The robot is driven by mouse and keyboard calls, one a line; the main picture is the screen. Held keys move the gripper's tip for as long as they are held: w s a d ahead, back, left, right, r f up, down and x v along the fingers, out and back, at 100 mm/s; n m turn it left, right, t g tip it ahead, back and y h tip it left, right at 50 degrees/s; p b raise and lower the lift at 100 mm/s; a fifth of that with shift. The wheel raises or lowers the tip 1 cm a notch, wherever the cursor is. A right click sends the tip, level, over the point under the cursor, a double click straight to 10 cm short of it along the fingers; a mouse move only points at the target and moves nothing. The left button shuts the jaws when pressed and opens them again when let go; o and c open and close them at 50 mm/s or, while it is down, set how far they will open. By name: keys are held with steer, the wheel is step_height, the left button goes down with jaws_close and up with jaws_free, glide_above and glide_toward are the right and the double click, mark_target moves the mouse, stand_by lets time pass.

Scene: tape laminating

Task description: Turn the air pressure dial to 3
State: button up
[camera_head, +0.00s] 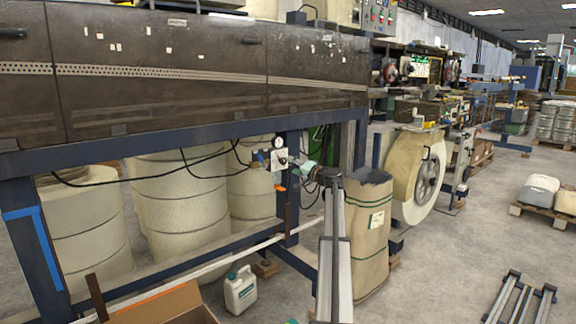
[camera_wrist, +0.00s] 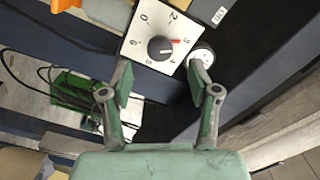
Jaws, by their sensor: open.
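The air pressure dial (camera_wrist: 160,48) is a dark round knob on a white square plate (camera_wrist: 135,46) with printed numbers, at the top middle of the wrist view. A small red mark shows at the knob's right side, near the edge of the number ring. In the head view the dial plate (camera_head: 279,159) is small, on a blue frame post. My gripper (camera_wrist: 160,80) is open and empty, its green fingers spread apart below the knob in the wrist view. In the head view my gripper (camera_head: 302,168) is just right of the plate. I see no finger touching the knob.
A round white gauge (camera_wrist: 203,56) sits beside the plate, close to the right finger. An orange part (camera_wrist: 66,5) is at the upper left. Black hoses (camera_head: 130,180) run to the dial area. A wrapped drum (camera_head: 368,240) stands right of my gripper, and a white jug (camera_head: 240,290) is on the floor.

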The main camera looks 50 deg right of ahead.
steer(key=s, duration=0.6)
steer(key=shift+s+a, duration=0.15)
steer(key=shift+a, duration=0.25)
